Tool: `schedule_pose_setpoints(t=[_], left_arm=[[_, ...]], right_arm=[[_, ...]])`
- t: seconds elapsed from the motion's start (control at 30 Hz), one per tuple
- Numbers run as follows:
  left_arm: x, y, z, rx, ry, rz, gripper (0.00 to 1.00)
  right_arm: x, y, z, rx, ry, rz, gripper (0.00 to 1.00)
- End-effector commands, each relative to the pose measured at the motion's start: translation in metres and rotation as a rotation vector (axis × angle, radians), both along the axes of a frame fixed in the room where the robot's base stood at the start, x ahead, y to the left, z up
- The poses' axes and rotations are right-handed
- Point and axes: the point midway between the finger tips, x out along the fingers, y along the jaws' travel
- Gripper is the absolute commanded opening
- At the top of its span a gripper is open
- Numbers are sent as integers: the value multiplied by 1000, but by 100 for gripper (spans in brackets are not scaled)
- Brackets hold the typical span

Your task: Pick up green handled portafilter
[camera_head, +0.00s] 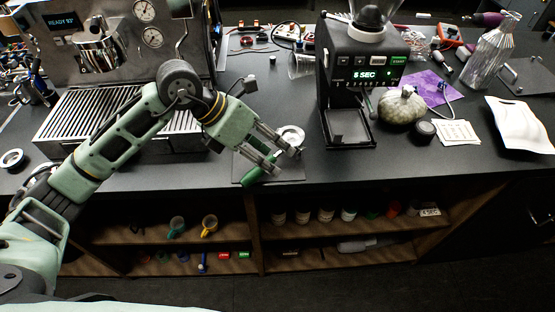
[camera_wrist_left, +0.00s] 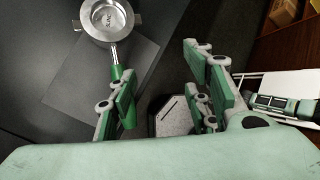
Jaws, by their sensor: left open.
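The portafilter lies on a dark mat on the black counter, its round metal basket (camera_head: 291,134) to the back and its green handle (camera_head: 252,177) at the counter's front edge. My left gripper (camera_head: 279,159) is open just above it, partly covering it. In the left wrist view, the metal basket (camera_wrist_left: 107,19) is at the top and the green handle (camera_wrist_left: 128,112) runs down beside the left finger. That finger partly hides the handle. The space between the fingers of my left gripper (camera_wrist_left: 160,62) is empty. My right gripper is not in view.
An espresso machine (camera_head: 60,70) with a drip grate stands behind my left arm. A black grinder (camera_head: 350,75) stands right of the gripper. Below the counter, open shelves (camera_head: 180,232) hold cups and jars. A stone-like round object (camera_head: 401,107) sits further right.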

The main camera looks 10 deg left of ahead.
Motion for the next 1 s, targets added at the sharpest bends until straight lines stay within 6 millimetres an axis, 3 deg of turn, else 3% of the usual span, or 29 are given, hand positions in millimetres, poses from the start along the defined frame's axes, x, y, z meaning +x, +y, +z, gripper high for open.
schedule_pose_setpoints(t=[0.03, 0.1, 0.23, 0.8, 1.0], left_arm=[[5, 20, -3, 80, 0, 16, 46], [8, 40, -6, 160, 6, 35, 46], [11, 56, -11, 223, 14, 51, 46], [25, 32, -75, 222, 17, 49, 46], [27, 31, -81, 223, 13, 49, 46]], right_arm=[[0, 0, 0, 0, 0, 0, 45], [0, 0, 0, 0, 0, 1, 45], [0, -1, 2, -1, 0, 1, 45], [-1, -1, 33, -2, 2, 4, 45], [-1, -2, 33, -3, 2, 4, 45]])
